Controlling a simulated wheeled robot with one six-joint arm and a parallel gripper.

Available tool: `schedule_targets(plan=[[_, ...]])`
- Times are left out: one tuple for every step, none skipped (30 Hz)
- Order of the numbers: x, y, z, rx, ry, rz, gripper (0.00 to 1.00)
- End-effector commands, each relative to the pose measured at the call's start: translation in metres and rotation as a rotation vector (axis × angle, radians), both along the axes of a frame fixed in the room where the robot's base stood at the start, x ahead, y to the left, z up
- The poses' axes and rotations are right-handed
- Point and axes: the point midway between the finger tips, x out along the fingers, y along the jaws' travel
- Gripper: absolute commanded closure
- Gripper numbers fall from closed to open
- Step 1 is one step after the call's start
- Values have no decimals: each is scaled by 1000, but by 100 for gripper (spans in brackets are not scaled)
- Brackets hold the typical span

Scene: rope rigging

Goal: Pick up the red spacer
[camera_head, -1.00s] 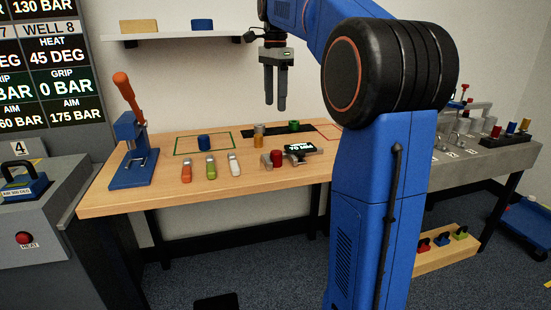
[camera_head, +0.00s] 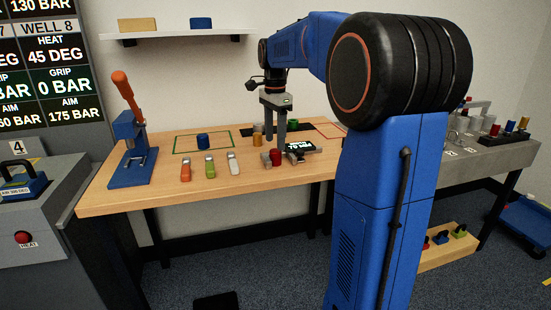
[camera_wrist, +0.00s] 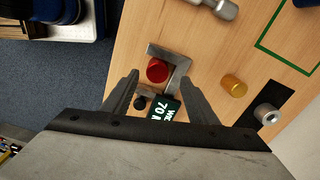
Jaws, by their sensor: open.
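The red spacer (camera_head: 276,158) stands on the wooden bench in the head view. In the wrist view the red spacer (camera_wrist: 157,70) sits in the corner of a grey L-shaped metal bracket (camera_wrist: 178,60). My gripper (camera_head: 275,145) points down above the spacer, fingertips apart. In the wrist view the two fingers of my gripper (camera_wrist: 155,74) show to the left and right of the spacer, with nothing held. The height gap between fingertips and spacer is hard to tell.
A gauge with a lit screen (camera_head: 301,146) lies close to the right of the spacer. A brass cylinder (camera_head: 257,140) stands just behind, and a green one (camera_head: 293,125) farther back. A blue cylinder (camera_head: 203,141) stands in a green outline. Orange, green and white-topped pieces lie left. The bench front is clear.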

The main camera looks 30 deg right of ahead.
Motion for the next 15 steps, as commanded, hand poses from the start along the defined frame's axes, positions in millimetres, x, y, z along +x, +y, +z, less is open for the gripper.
schedule_targets(plan=[[-3, 0, -8, 1, 3, 0, 47], [-4, 0, -12, 1, 3, 0, 47], [-5, 0, -18, 1, 2, 0, 47], [-6, -1, -22, 1, 3, 0, 47], [-6, 0, -25, 1, 3, 0, 47], [-5, -1, -30, 0, 2, 0, 47], [-5, -1, -33, 0, 2, 0, 47], [-5, 0, -35, 1, 2, 0, 47], [-5, 0, -38, 1, 2, 0, 47], [-5, -1, -39, 0, 2, 0, 47], [-5, -1, -40, 0, 2, 0, 47], [-5, -1, -40, 0, 1, 0, 47], [-5, -1, -41, 0, 1, 0, 47], [-5, -1, -41, 0, 1, 0, 47], [-5, -1, -40, 0, 1, 0, 47]])
